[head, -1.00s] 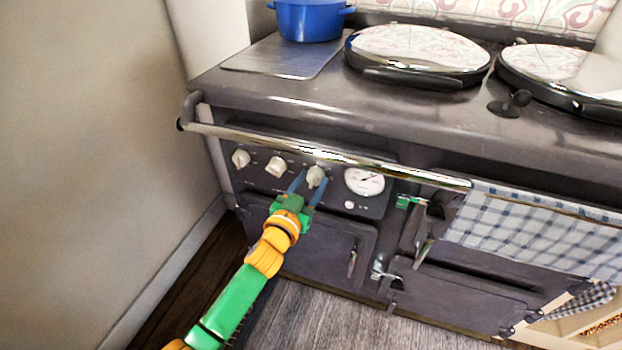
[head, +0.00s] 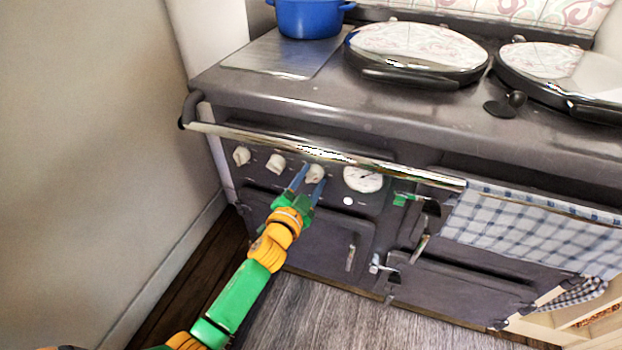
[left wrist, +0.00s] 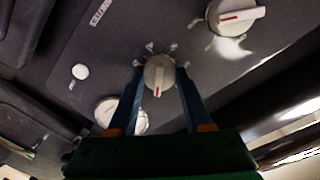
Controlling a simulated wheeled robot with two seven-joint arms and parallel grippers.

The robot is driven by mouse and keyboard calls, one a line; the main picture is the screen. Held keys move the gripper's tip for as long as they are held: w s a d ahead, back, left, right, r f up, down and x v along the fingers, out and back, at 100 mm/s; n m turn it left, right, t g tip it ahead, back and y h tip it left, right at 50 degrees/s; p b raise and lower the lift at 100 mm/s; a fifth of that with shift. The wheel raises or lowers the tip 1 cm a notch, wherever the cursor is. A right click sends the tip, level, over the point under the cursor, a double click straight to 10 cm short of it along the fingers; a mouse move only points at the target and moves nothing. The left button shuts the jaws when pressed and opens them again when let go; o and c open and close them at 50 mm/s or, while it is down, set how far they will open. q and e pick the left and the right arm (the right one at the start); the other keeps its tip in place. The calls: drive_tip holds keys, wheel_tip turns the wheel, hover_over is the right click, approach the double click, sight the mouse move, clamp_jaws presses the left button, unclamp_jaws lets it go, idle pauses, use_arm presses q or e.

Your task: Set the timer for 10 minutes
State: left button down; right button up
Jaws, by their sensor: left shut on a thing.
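A row of pale knobs sits on the dark front panel of the range cooker. The right-hand knob (head: 315,173), beside the round gauge (head: 363,179), is between the two blue fingers of my left gripper (head: 307,181). In the left wrist view this knob (left wrist: 158,72) shows a red line pointing down the picture, towards the gripper's palm, with small marks on the panel around it. My left gripper (left wrist: 159,82) is shut on the knob. The marks are too small to read, and no label on the knob is legible. My right gripper is out of view.
Two more knobs, the middle one (head: 276,164) and the left one (head: 242,156), sit to the left. A metal rail (head: 400,170) runs just above the panel. A checked towel (head: 530,235) hangs at right. A wall (head: 90,150) stands at left.

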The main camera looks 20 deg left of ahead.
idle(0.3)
use_arm(q)
drive_tip(key=shift+c, duration=1.6)
unclamp_jaws()
drive_tip(key=s+p, duration=0.1)
drive_tip(key=s, duration=0.6)
drive_tip(key=shift+a+r, duration=0.15)
drive_tip(key=shift+a, duration=0.1)
